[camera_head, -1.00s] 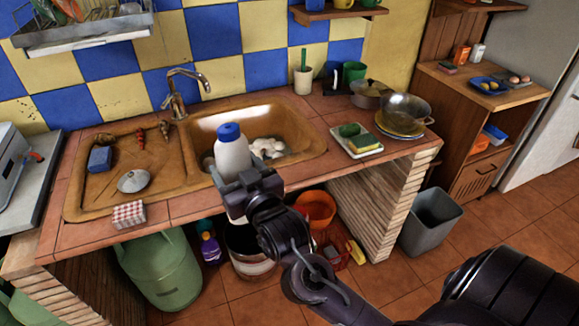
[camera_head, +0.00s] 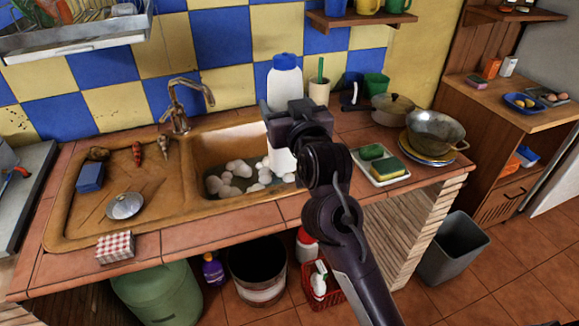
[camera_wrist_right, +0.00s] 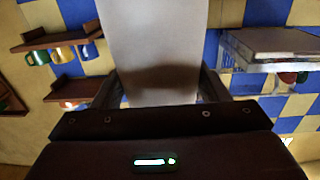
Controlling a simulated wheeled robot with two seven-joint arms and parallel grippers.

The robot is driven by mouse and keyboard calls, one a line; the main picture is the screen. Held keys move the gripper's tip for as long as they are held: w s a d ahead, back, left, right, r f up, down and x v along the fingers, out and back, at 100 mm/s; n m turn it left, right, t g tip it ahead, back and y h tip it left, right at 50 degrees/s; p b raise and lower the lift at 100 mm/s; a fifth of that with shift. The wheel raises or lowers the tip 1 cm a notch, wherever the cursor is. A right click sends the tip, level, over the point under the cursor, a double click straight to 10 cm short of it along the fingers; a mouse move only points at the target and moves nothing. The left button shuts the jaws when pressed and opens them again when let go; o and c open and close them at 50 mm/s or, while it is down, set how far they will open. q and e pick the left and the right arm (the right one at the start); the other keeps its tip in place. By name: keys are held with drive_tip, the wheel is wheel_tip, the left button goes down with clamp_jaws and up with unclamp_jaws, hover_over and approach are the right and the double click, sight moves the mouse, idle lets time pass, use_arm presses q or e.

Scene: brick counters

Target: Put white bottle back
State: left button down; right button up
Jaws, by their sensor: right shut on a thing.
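The white bottle (camera_head: 284,86) with a blue cap is upright in my right gripper (camera_head: 292,125), in front of the tiled wall in the head view. It appears over the right part of the sink (camera_head: 228,142). The gripper and arm hide part of its lower body, and I cannot tell how high its base is. In the right wrist view, the white bottle (camera_wrist_right: 153,45) fills the space between the fingers of my right gripper (camera_wrist_right: 158,88), which is shut on it. My left gripper is not in view.
White round items (camera_head: 232,178) lie in the sink. To the right stand a utensil cup (camera_head: 319,92), a tray with sponges (camera_head: 382,168), a lidded pot (camera_head: 392,109) and a bowl on plates (camera_head: 436,131). A shelf (camera_head: 358,20) with mugs hangs above. A grey bin (camera_head: 450,250) stands on the floor.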

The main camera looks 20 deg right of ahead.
hover_over(290, 165)
drive_tip(key=w, duration=0.2)
drive_tip(key=f, duration=0.8)
drive_tip(key=shift+w, duration=0.2)
drive_tip(key=shift+f, duration=0.6)
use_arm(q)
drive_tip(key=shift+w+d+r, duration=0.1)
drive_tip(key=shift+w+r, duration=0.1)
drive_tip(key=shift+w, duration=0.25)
use_arm(e)
drive_tip(key=shift+f, duration=2.05)
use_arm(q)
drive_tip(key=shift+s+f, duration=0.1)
use_arm(e)
drive_tip(key=o, duration=1)
drive_tip(key=shift+f, duration=0.15)
drive_tip(key=shift+c, duration=0.2)
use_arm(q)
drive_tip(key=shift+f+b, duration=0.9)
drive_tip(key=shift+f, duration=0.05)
use_arm(e)
drive_tip(key=s, duration=1.2)
